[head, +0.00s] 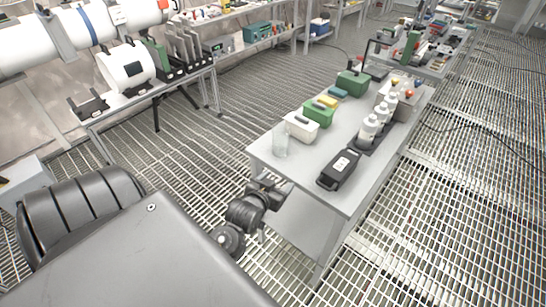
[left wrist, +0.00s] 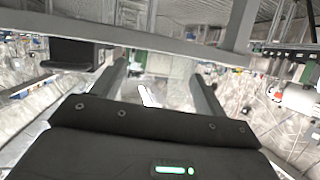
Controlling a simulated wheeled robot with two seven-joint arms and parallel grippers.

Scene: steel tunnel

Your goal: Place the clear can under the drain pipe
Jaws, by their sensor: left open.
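The clear can (head: 281,143) stands upright near the left front corner of the grey table (head: 262,153), beside a white box. My left gripper (head: 272,184) is at the table's near edge, in front of the can and apart from it. In the left wrist view its two fingers (left wrist: 163,85) are spread wide, with pale blurred shapes beyond; I cannot pick out the can there. A large white pipe (head: 85,28) with a blue band runs across the upper left; I cannot tell whether it is the drain pipe. My right gripper is not in view.
A black case (head: 340,168) lies near the table's front right. A white box (head: 300,127), green box (head: 319,112) and several white bottles (head: 369,130) stand behind. Another bench (head: 140,100) is at left. Open grating floor lies between the two.

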